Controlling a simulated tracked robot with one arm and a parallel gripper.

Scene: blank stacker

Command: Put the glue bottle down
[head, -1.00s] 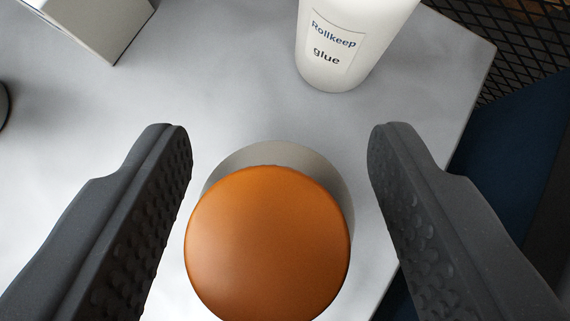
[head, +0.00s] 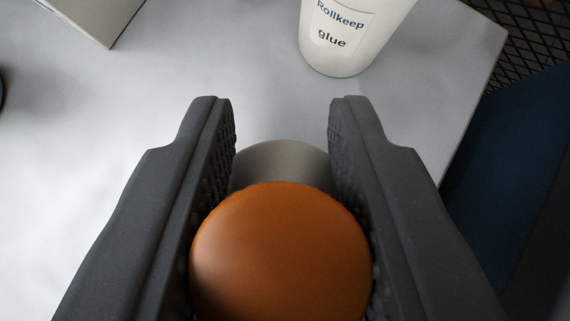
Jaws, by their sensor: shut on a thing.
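A white bottle labelled "Rollkeep glue" (head: 345,35) stands upright on the pale grey table at the top of the head view, its top cut off by the frame. It is apart from my gripper, beyond the fingertips. My gripper (head: 282,130) is shut on a round object with an orange top (head: 280,250) and a grey body. Both dark fingers press on its sides. The object's lower part is hidden under its top, and I cannot tell whether it touches the table.
A light box (head: 95,15) stands at the top left. The table's edge (head: 470,130) runs down the right side, with a dark blue surface (head: 515,150) and black mesh (head: 520,50) beyond it.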

